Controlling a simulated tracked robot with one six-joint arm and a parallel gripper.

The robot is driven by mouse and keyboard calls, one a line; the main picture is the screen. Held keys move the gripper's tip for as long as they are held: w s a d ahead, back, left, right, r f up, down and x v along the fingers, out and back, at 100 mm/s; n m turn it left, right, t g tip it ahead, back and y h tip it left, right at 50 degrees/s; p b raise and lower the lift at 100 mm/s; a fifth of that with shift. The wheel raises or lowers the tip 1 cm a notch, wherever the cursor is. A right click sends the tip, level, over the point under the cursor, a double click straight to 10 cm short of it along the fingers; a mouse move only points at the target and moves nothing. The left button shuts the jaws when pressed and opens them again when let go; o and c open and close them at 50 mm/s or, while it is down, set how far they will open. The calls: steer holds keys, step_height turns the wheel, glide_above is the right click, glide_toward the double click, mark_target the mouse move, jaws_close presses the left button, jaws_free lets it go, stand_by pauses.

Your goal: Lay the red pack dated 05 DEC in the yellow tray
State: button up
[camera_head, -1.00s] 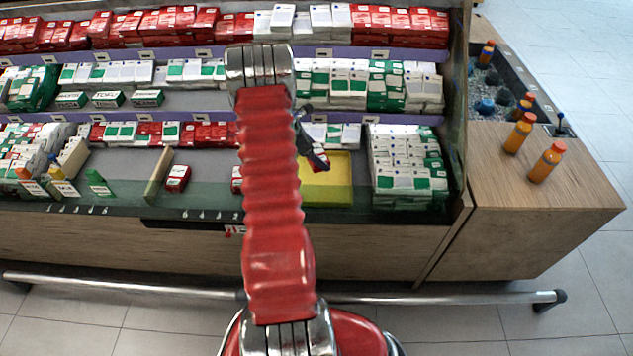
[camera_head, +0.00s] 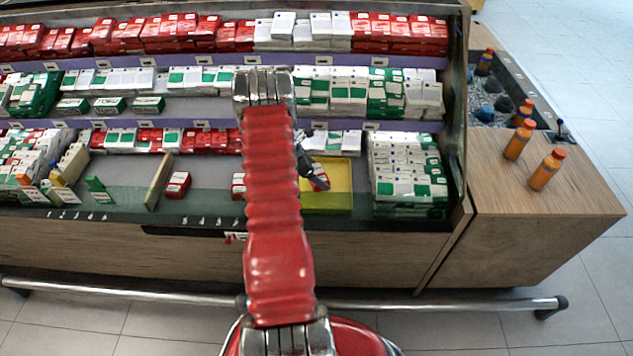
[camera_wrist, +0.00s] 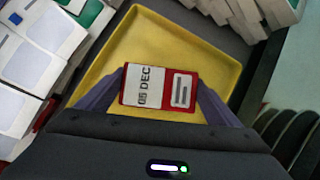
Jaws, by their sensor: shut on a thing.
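The red pack (camera_wrist: 160,88) has a white label reading 05 DEC in the wrist view. My gripper (camera_wrist: 160,95) is shut on it, with one dark finger at each side. The pack is over the yellow tray (camera_wrist: 140,30), whose floor and raised rim show around it. I cannot tell whether the pack touches the tray floor. In the head view the yellow tray (camera_head: 340,200) is on the lowest shelf, and my gripper (camera_head: 318,178) is above its left part with the red pack partly showing. My arm hides part of the shelf left of the tray.
White and green packs (camera_head: 408,170) are stacked right of the tray. Red packs (camera_head: 177,185) lie farther left on the lowest shelf beside a wooden divider (camera_head: 158,181). The shelf above (camera_head: 420,126) overhangs the back. Orange bottles (camera_head: 545,169) stand on the wooden counter.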

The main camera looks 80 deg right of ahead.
steer(key=shift+f, duration=1.6)
steer(key=shift+f, duration=0.1)
steer(key=o, duration=1.2)
steer(key=shift+c, duration=0.2)
steer(key=v, duration=1.2)
